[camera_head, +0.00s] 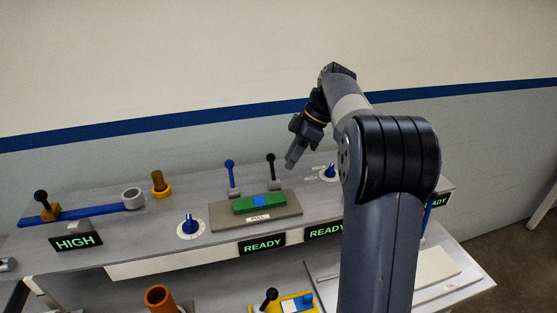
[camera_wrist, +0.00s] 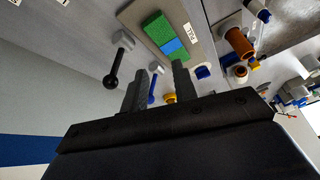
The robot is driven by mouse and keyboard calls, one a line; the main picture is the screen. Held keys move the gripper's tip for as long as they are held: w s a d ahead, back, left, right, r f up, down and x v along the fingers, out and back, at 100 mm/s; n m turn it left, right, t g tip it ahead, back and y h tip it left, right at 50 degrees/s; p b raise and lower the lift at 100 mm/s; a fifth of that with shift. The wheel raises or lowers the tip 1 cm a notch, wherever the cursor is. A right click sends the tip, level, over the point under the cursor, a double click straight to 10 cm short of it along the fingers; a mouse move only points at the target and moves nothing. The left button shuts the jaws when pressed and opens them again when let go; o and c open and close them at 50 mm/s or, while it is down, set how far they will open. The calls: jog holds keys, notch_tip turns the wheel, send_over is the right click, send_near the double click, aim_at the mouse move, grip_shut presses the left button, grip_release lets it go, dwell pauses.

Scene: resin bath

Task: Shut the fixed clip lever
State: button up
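No lever is labelled as the fixed clip lever, and I cannot tell which one it is. A black-knobbed lever (camera_head: 270,172) stands upright on a grey base at the back of the bench; it also shows in the wrist view (camera_wrist: 112,72). A blue lever (camera_head: 231,175) stands to its left. Another black-knobbed lever (camera_head: 268,298) sits on a yellow base with a blue block, low in front. My gripper (camera_head: 291,162) hangs above and right of the back black lever. In the wrist view my gripper (camera_wrist: 161,80) has its fingers apart, nothing held; the blue lever (camera_wrist: 152,88) shows beyond the gap.
A green block with a blue band (camera_head: 258,204) lies on a plate (camera_head: 285,212) marked PULL. Dials (camera_head: 190,227), an orange cylinder (camera_head: 158,182) and a blue rail (camera_head: 90,212) with a black-knobbed slider stand left. My arm hides the right side of the bench.

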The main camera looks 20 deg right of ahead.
jog(key=d+m+t+y, duration=0.1)
jog(key=d+m, duration=0.1)
jog(key=m, duration=0.2)
jog(key=w+d+m, duration=0.1)
jog(key=m, duration=0.3)
jog(key=d+f+m+t+y, duration=0.1)
jog(key=d+m, duration=0.1)
jog(key=m, duration=0.2)
jog(key=shift+w+d+t+y+b, duration=0.3)
jog(key=shift+d+b, duration=0.05)
jog(key=shift+b, duration=0.05)
grip_shut()
jog(key=d+m+t+y+b, duration=0.1)
jog(key=d+m+t, duration=0.4)
jog(key=d+m, duration=0.4)
jog(key=shift+w+d+r+m+y, duration=0.15)
jog(key=shift+w+d+m+y, duration=0.2)
jog(key=shift+m, duration=3.35)
